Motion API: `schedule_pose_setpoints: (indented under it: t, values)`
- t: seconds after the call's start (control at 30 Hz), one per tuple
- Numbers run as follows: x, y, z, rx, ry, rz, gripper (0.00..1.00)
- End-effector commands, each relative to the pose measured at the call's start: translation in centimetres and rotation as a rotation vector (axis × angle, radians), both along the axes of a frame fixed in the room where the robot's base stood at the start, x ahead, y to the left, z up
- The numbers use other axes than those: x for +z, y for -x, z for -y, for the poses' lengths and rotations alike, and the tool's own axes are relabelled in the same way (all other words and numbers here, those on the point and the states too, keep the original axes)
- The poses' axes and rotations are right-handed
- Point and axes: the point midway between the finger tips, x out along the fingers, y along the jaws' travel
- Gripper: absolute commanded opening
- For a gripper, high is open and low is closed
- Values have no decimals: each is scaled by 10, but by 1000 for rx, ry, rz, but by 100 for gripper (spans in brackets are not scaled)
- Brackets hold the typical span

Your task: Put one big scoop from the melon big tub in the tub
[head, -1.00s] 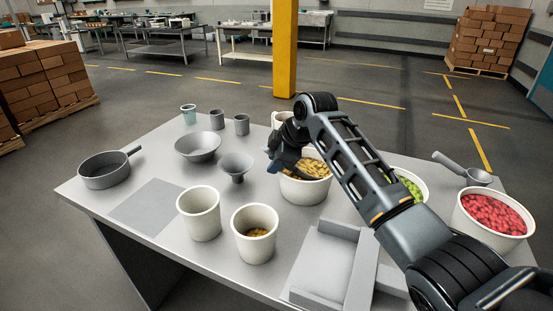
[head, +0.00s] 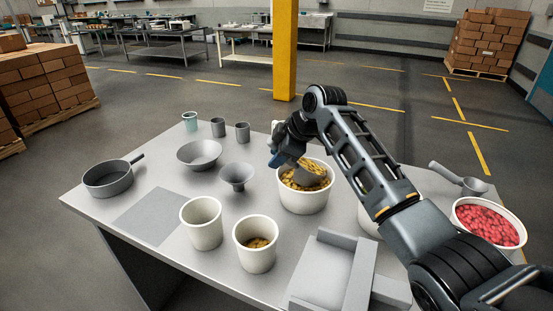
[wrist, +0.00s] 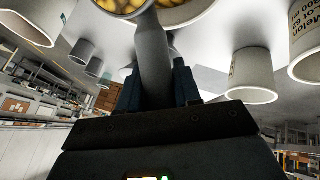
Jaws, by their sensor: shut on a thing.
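My gripper (head: 283,150) is shut on the grey handle of a scoop (wrist: 152,55), between its blue-tipped fingers. In the head view the scoop's grey bowl (head: 312,174) is at the big white tub (head: 304,202) of yellow candy, tilted over the candy. Yellow pieces show at the scoop's end in the wrist view; how full the scoop is, I cannot tell. Two smaller white tubs stand in front: one (head: 202,232) shows no candy, the other (head: 255,255) holds some yellow-brown candy. A tub (wrist: 306,45) marked "Melon" shows at the wrist view's right edge.
A big tub of red candy (head: 490,224) and a grey ladle (head: 462,182) are on the right. A pan (head: 108,180), bowl (head: 199,156), funnel (head: 237,178) and cups stand left. My arm hides part of the table's right.

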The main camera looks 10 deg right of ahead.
Motion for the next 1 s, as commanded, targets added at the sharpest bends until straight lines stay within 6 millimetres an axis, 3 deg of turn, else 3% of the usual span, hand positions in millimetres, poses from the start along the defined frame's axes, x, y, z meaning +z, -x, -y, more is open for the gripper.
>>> schedule_pose_setpoints:
  t: [0.03,0.4,0.7,1.0]
  values:
    - [12,-1,1,0,-10,1,0]
    - [56,-1,7,-3,-74,-7,0]
    - [72,-1,9,-4,-103,-12,0]
    - [74,-1,9,-3,-107,-13,0]
